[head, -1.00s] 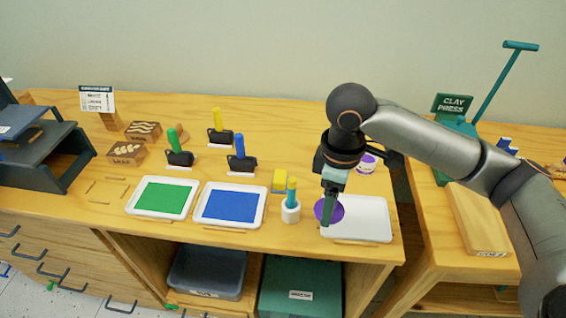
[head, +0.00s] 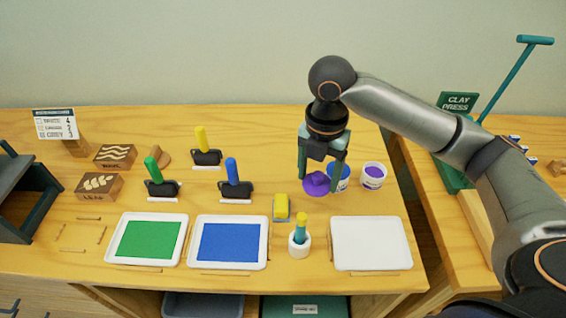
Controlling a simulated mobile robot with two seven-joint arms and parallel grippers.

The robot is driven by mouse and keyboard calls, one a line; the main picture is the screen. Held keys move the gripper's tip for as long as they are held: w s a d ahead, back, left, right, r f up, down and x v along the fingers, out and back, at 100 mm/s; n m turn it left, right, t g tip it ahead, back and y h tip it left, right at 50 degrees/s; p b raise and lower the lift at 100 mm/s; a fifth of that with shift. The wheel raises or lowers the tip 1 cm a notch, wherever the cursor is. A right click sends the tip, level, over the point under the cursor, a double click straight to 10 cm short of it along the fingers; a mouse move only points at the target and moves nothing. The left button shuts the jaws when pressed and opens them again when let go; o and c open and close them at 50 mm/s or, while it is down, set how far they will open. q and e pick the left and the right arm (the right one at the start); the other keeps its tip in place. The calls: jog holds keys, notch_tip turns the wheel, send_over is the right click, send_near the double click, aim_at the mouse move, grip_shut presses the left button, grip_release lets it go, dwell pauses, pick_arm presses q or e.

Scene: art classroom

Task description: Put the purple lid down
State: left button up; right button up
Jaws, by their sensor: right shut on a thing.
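The purple lid (head: 316,189) is a round disc with a knob on top, in the right half of the head view. My right gripper (head: 319,181) points down with one finger on each side of the knob and is shut on the lid. The lid is at or just above the wooden tabletop (head: 270,160); I cannot tell whether it touches. It is just left of a blue-marked pot (head: 342,184), partly hidden by a finger. A white pot with purple inside (head: 373,176) stands further right. My left gripper is not in view.
An empty white tray (head: 370,243) lies in front, beside trays of green (head: 147,240) and blue (head: 228,243). Colored-handled tools stand further left. A gap separates the clay press table.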

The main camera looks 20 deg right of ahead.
jog(key=shift+w+f, duration=0.1)
jog(key=shift+w, duration=0.25)
jog(key=w+f, duration=0.1)
jog(key=w, duration=0.1)
jog(key=w+f, duration=0.1)
jog(key=w, duration=0.2)
jog(key=w+d+f, duration=0.1)
jog(key=w, duration=0.2)
jog(key=shift+w+f, duration=0.2)
jog(key=shift+f, duration=0.15)
jog(key=b, duration=0.1)
send_over(292, 176)
notch_tip(292, 176, down, 6)
jog(key=shift+a+r, duration=0.1)
jog(key=shift+f, duration=1.65)
jog(key=shift+f, duration=0.1)
jog(key=o, duration=1.3)
notch_tip(292, 176, up, 12)
jog(key=shift+r, duration=0.15)
